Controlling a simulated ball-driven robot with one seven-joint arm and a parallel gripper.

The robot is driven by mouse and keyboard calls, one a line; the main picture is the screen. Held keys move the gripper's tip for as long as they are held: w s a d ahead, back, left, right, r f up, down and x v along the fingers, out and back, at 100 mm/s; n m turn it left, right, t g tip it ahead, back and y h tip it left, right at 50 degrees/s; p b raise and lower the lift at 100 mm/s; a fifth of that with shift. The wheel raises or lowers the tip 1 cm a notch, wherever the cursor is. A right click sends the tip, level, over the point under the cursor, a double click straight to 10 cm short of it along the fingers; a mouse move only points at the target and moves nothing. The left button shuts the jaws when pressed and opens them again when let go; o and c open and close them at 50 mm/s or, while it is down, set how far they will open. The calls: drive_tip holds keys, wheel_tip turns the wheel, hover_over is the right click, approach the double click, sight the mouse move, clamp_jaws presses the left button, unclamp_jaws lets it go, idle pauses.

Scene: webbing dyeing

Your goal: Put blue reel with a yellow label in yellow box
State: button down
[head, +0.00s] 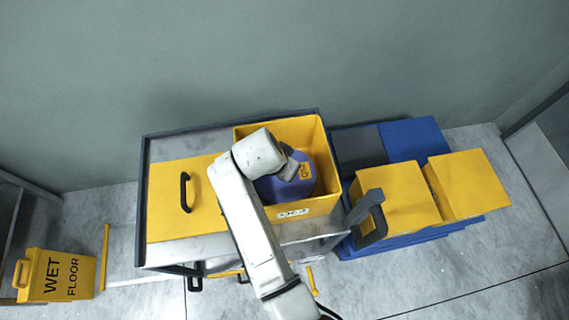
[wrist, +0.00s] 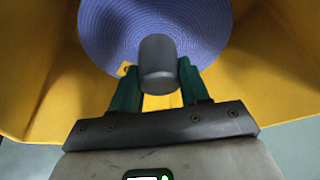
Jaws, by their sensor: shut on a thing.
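The blue reel (head: 269,187) is inside the open yellow box (head: 331,183) in the head view, with a yellow label (head: 305,171) on its side. In the wrist view the blue reel (wrist: 100,32) shows its wound face and a grey hub (wrist: 158,62), with a small yellow patch at its lower edge. My gripper (wrist: 160,80) is shut on the reel's hub, with green fingers on either side of it. The yellow walls of the box (wrist: 50,85) surround the reel there. The reel's underside is hidden, so I cannot tell if it touches the box floor.
The box stands on a grey cart (head: 205,143) beside a flat yellow lid with a black handle (head: 185,192). To the right, yellow boxes (head: 398,197) stand on a blue pallet (head: 415,138). A wet-floor sign (head: 60,276) stands at lower left.

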drive_tip(key=shift+f+b, duration=0.4)
drive_tip(key=shift+f, duration=0.15)
drive_tip(key=c, duration=0.5)
unclamp_jaws()
drive_tip(key=shift+c, duration=0.2)
drive_tip(key=shift+r, duration=0.3)
drive_tip(key=v, duration=1.2)
drive_tip(key=shift+r+b, duration=0.3)
